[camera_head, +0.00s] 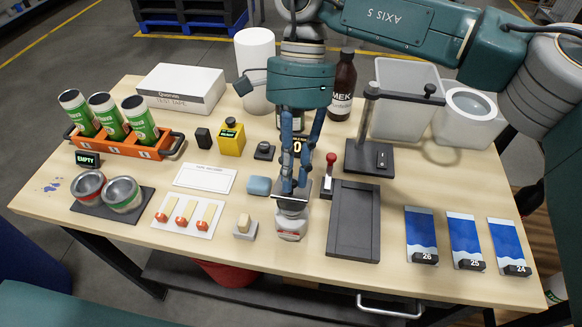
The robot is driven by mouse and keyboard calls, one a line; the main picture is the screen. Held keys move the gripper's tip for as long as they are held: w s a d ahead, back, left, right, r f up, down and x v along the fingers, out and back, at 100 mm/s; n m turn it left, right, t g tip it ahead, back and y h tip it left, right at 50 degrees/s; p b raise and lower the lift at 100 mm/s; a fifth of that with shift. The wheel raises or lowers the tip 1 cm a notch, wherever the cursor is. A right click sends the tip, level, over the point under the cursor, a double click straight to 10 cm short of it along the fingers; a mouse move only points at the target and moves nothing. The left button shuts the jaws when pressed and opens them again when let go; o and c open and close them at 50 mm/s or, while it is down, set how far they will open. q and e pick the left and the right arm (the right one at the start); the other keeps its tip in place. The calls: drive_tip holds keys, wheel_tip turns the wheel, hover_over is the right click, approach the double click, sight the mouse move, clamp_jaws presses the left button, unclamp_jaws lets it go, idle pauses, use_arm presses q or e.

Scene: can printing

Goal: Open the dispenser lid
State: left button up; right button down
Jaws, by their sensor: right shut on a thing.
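The dispenser (291,222) is a small pale container with a red mark and a grey metal top, standing upright near the front middle of the table. Its grey lid (292,204) sits at the top of the container, partly covered by the fingers. My right gripper (294,188) comes down from above with blue fingers and is shut on the lid. I cannot tell how far the lid is raised. My left gripper is not in view.
A dark tray (353,222) and a red-knobbed lever (329,175) stand close on the right. A blue block (259,186) and small pad (245,227) are close left. A brown bottle (343,88) and black stand (369,158) are behind. Bare table lies in front.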

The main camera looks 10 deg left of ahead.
drive_tip(key=shift+w+r+g+p, duration=0.4)
drive_tip(key=shift+w+g+p, duration=0.3)
drive_tip(key=shift+g, duration=0.4)
drive_tip(key=shift+w, duration=0.1)
